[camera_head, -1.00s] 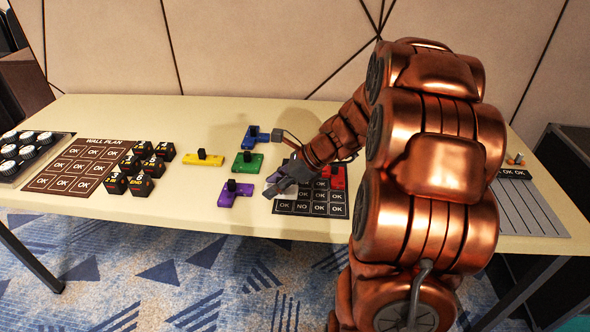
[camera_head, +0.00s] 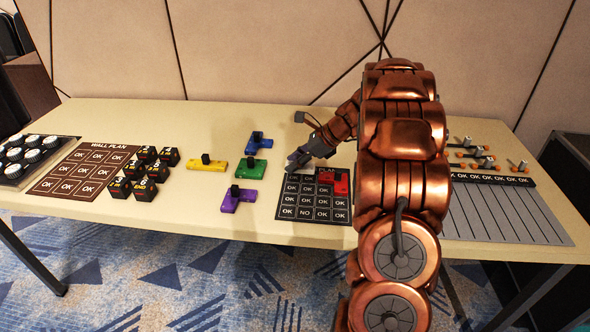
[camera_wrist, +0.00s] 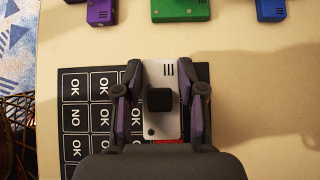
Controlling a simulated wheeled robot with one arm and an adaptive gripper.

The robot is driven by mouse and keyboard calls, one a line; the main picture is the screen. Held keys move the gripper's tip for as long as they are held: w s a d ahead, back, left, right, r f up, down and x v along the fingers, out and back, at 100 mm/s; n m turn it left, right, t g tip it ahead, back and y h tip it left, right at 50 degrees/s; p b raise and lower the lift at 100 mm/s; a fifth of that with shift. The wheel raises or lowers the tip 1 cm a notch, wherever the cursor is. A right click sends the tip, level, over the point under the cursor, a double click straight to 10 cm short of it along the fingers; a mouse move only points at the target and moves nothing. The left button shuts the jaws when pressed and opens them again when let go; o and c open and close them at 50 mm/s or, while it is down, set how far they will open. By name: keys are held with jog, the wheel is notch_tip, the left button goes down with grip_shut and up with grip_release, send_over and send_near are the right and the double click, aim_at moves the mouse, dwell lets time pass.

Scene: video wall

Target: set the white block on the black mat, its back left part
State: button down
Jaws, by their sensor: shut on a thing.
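The white block (camera_wrist: 152,76) is a flat pale plate with a black knob, dark stripes and a dark dot. My gripper (camera_wrist: 162,84) is shut on it, one finger on each side. In the head view my gripper (camera_head: 299,160) is over the back left corner of the black mat (camera_head: 311,214), which has a grid of OK and NO cells; the block is not clear there. In the wrist view the block covers part of the mat (camera_wrist: 88,115). I cannot tell whether it touches the mat. A red block (camera_head: 338,181) lies on the mat's back right part.
Blue (camera_head: 257,142), green (camera_head: 251,167), purple (camera_head: 239,199) and yellow (camera_head: 207,164) blocks lie left of the mat. Black cubes (camera_head: 140,172) and a brown wall plan board (camera_head: 82,170) are farther left. A grey lined sheet (camera_head: 505,212) is at the right.

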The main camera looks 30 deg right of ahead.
jog(key=shift+w+d, duration=0.2)
jog(key=shift+w+d+f, duration=0.1)
jog(key=shift+d+f, duration=0.05)
jog(key=shift+f, duration=1.65)
jog(key=c, duration=0.7)
grip_release()
jog(key=shift+f, duration=0.15)
jog(key=shift+d+r, duration=0.1)
jog(key=shift+r, duration=0.25)
jog(key=v, duration=1.1)
jog(key=shift+s+d+r, duration=0.1)
jog(key=shift+s+r, duration=0.1)
jog(key=shift+r, duration=0.05)
